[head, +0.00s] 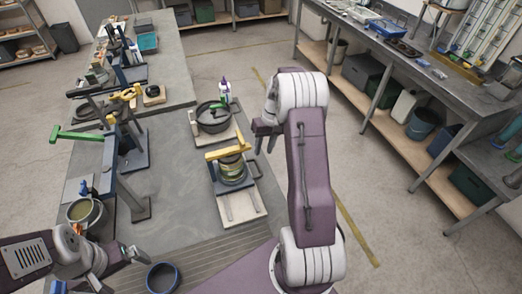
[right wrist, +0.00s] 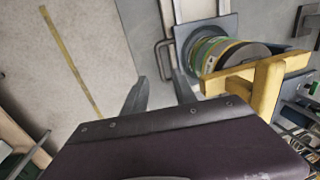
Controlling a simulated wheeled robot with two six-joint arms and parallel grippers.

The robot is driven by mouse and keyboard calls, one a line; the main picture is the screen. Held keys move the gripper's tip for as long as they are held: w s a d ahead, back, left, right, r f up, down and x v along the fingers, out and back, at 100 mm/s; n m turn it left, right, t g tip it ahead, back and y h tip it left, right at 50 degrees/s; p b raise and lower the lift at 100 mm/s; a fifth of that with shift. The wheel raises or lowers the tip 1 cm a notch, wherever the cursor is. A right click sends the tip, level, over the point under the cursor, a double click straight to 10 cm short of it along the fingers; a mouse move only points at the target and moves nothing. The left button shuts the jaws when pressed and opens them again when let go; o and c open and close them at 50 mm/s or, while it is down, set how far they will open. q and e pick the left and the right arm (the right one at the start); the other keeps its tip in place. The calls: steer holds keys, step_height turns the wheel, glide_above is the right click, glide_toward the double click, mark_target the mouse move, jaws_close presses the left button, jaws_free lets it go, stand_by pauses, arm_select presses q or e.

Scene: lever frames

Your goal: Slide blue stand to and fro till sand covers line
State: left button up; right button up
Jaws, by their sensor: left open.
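The blue stand (head: 232,186) sits on a pale board (head: 242,208) on the grey table in the head view. A round stack of brass and green rings (head: 231,168) stands on it, under a yellow bar (head: 229,152). In the right wrist view the blue stand (right wrist: 229,28) has a metal loop handle (right wrist: 160,58) on its side. My right gripper (head: 266,144) is open and empty, above and beside the stand's handle side; its fingers (right wrist: 160,92) are apart, near the handle in the picture. My left gripper (head: 138,254) is open at the lower left. I cannot make out sand or line.
A lever frame with a green handle (head: 76,136) and a pot (head: 85,212) are at the left. A blue bowl (head: 163,277) is in front. The table's middle is clear.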

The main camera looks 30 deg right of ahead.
mark_target(259, 167)
steer(key=f, duration=0.3)
steer(key=a+f+p, duration=0.1)
steer(key=f, duration=0.5)
steer(key=shift+w+a, duration=0.15)
steer(key=shift+a, duration=0.15)
jaws_close()
stand_by(1.0)
